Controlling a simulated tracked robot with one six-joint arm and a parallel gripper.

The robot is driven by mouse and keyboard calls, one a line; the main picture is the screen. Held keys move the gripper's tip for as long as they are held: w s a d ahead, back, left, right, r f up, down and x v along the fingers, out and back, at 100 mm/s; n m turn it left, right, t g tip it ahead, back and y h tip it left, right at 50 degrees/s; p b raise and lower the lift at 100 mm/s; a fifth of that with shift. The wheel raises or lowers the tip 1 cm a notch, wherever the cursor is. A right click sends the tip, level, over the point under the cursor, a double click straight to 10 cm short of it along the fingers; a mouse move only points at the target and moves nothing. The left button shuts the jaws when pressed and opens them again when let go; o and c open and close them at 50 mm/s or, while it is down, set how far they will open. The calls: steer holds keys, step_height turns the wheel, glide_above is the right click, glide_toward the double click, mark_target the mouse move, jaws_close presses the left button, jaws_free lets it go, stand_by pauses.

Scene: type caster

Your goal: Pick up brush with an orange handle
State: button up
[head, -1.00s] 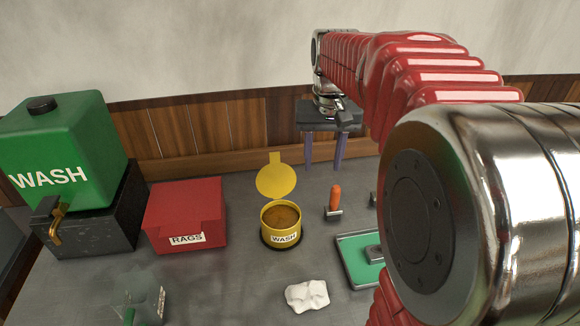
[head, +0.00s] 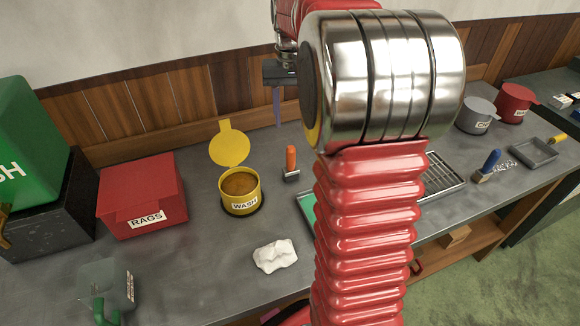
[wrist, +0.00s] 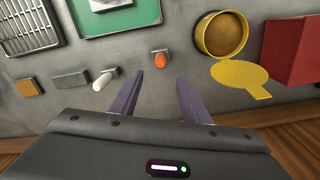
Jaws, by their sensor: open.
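The brush with an orange handle (head: 291,158) stands handle up on the grey bench, right of the yellow WASH can, in the head view. In the wrist view its orange handle (wrist: 160,59) shows nearly end-on, just beyond the fingertips and between their lines. My gripper (wrist: 159,78) is open and empty, with two purple fingers spread apart. In the head view my gripper (head: 278,124) is behind the brush toward the wall, fingers pointing down; one finger shows clearly. The fingers appear apart from the brush.
The yellow WASH can (head: 240,205) with raised lid stands close left of the brush. A green tray (head: 307,205) is at its right, partly hidden by my arm. A red RAGS box (head: 140,190), a white rag (head: 275,256) and a blue-handled brush (head: 488,165) are farther off.

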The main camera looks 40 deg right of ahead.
mark_target(291, 146)
step_height(291, 146, down, 7)
steer(key=shift+f, duration=0.15)
steer(key=shift+f, duration=0.1)
stand_by(0.3)
steer(key=shift+f, duration=2.55)
steer(key=shift+c, duration=0.6)
jaws_close()
